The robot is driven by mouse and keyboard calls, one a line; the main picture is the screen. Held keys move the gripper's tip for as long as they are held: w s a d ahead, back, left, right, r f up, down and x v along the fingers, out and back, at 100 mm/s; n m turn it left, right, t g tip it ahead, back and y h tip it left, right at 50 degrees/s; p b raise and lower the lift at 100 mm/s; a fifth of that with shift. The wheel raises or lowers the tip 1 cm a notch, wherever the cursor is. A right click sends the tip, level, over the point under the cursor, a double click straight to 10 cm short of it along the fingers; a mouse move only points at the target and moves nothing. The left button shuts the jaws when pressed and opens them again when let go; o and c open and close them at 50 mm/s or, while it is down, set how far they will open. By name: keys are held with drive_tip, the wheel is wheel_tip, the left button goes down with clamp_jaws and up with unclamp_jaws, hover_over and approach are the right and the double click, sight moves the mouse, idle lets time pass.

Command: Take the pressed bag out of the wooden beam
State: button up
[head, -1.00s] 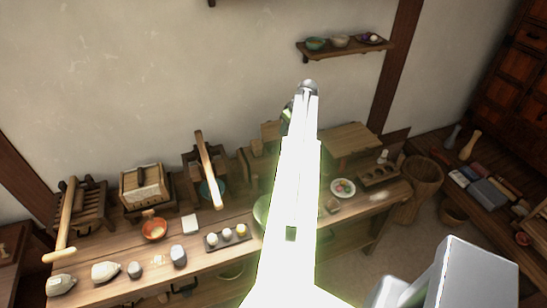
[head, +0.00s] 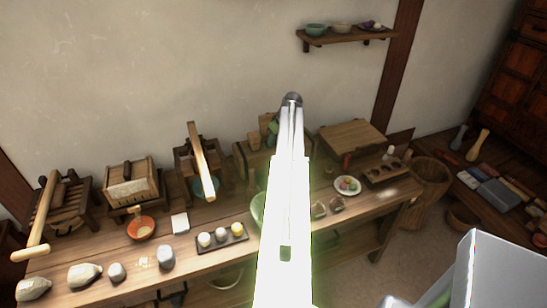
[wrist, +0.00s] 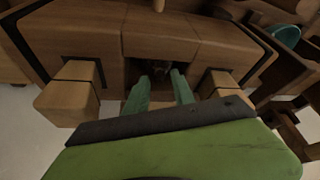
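The wooden beam (wrist: 115,32) fills the top of the wrist view, with a dark slot in its middle and a wooden block on either side of the slot. In the head view the beam (head: 246,160) stands at the back of the long table, partly hidden behind my arm. My gripper (wrist: 162,78) shows two green fingers, apart, reaching to the slot. A dim greyish shape shows in the slot between and beyond the fingertips. I cannot tell whether it is the pressed bag. Nothing is clearly held.
The long table (head: 190,256) carries a bowl (head: 141,228), a tray with three round pieces (head: 222,236) and several stones. A lever press (head: 200,160) stands left of the beam. A plate (head: 347,186) and a tall basket (head: 430,185) are to the right. A wall shelf (head: 345,36) hangs above.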

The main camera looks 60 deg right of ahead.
drive_tip(key=shift+x, duration=0.85)
drive_tip(key=shift+s+r, duration=0.1)
drive_tip(key=shift+r, duration=0.05)
clamp_jaws()
idle(0.5)
